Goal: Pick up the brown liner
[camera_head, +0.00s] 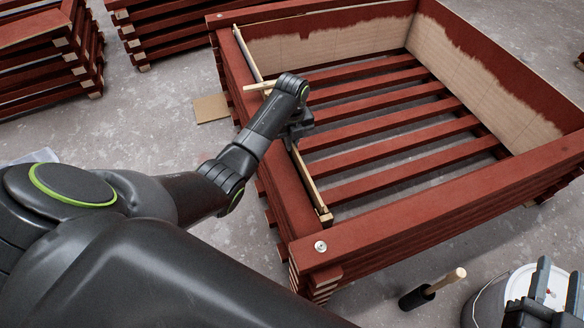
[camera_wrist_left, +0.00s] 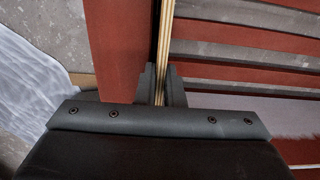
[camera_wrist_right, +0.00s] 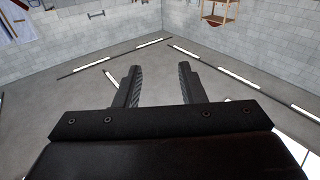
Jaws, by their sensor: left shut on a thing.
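The brown liner appears to be the thin wooden panel (camera_head: 312,186) seen edge-on along the inner left side of the red crate (camera_head: 395,240). My left gripper (camera_head: 300,127) reaches over that side and is shut on its upper edge. In the left wrist view the layered pale edge (camera_wrist_left: 166,40) runs between the closed fingers (camera_wrist_left: 161,88). The arm hides part of the panel in the head view, and its lower part is out of sight. My right gripper (camera_head: 556,288) is open and empty at the lower right, apart from the crate.
Slats cross the crate's bottom. A wooden handle (camera_head: 257,87) lies across its left rim. A cardboard piece (camera_head: 211,108) lies on the floor at the left. Red stacks (camera_head: 45,50) stand behind left.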

